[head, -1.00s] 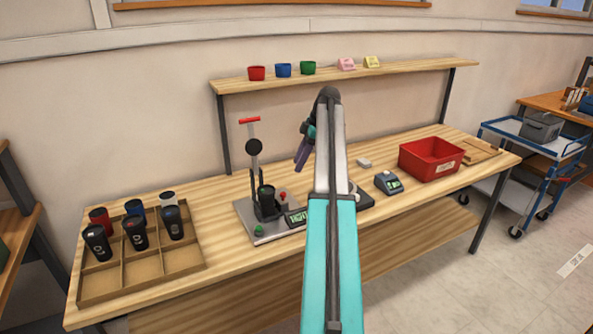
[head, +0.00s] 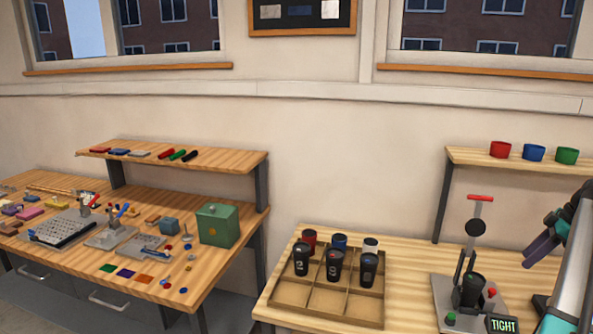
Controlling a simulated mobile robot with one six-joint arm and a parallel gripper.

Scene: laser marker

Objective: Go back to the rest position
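My gripper (head: 543,246) shows at the right edge of the head view, at the end of my teal and grey arm. It hangs in the air to the right of the press (head: 474,255). Its fingers look dark purple, and the view does not show whether they are parted. Nothing can be seen held in it. A dark cup (head: 472,290) sits in the press, apart from the gripper.
A divided wooden tray (head: 322,302) holds several tumblers on the right bench. A shelf (head: 470,158) above carries red, blue and green cups. At left, another bench has a green box (head: 218,225), fixtures and small parts. A gap separates the benches.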

